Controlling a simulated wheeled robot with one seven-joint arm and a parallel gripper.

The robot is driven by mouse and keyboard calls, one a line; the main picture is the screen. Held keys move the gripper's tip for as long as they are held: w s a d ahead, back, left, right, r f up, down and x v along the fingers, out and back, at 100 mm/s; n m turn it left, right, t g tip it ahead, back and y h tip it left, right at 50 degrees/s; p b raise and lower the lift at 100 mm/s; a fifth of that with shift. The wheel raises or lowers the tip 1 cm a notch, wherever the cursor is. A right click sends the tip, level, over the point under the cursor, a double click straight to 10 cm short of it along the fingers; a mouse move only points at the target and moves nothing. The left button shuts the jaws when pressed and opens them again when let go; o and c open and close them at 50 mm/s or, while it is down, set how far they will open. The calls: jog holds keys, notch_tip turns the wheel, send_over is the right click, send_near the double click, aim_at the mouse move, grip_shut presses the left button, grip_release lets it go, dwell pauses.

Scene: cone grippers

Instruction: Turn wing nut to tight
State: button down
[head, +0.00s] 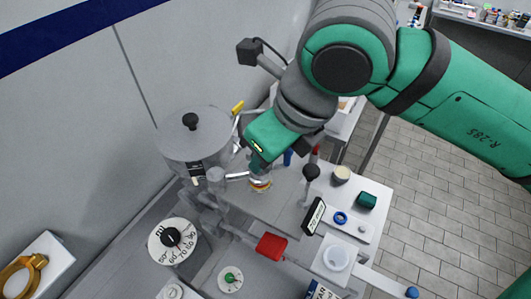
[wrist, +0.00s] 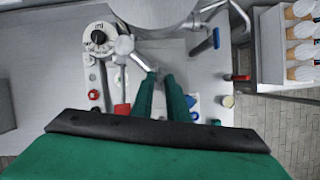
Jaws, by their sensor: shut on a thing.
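My gripper (head: 257,168) reaches down from the upper right to the metal fittings beside the steel hopper. In the wrist view its two green fingers (wrist: 160,78) point away from the camera, close together, with a narrow gap between them. They are shut on a small part at their tips, which I take to be the wing nut. The fingers hide most of it, so its wings and angle cannot be made out. A small metal fitting with a yellow and red band (head: 261,184) shows just below the fingertips in the head view.
The steel hopper (head: 188,150) stands close left of my gripper. A wall bounds the left.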

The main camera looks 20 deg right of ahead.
jog(key=shift+a+m, duration=0.15)
jog(key=shift+m, duration=0.65)
jog(key=shift+h, duration=0.3)
jog(key=c, duration=1.7)
grip_release()
jog(key=shift+r, duration=0.15)
jog(key=v, duration=1)
jog(key=shift+s+r, duration=0.2)
jog(key=shift+s, duration=0.15)
jog(key=shift+c, duration=0.2)
